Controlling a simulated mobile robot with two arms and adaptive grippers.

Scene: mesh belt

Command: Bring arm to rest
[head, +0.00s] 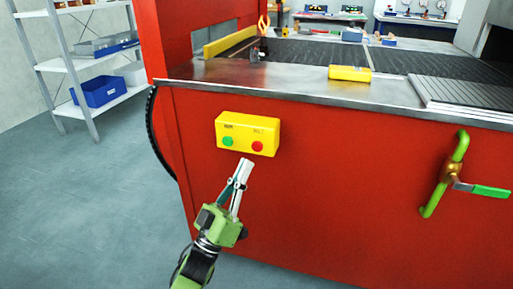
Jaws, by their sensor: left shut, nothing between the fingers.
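My left gripper (240,174) is in front of the red machine panel, its light fingers shut together with nothing between them. Its tips are just below the yellow control box (247,133) in the picture. The box carries a green button (228,141) and a red button (257,146). I cannot tell whether the fingertips touch the panel. The green and black arm comes up from the bottom edge. My right gripper does not show.
The red machine (330,190) fills the middle and right. A green handle (446,175) sticks out at its right. A yellow block (349,73) lies on the metal top beside the dark mesh belt (310,52). A shelf with a blue bin (98,91) stands left. The grey floor (85,200) is clear.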

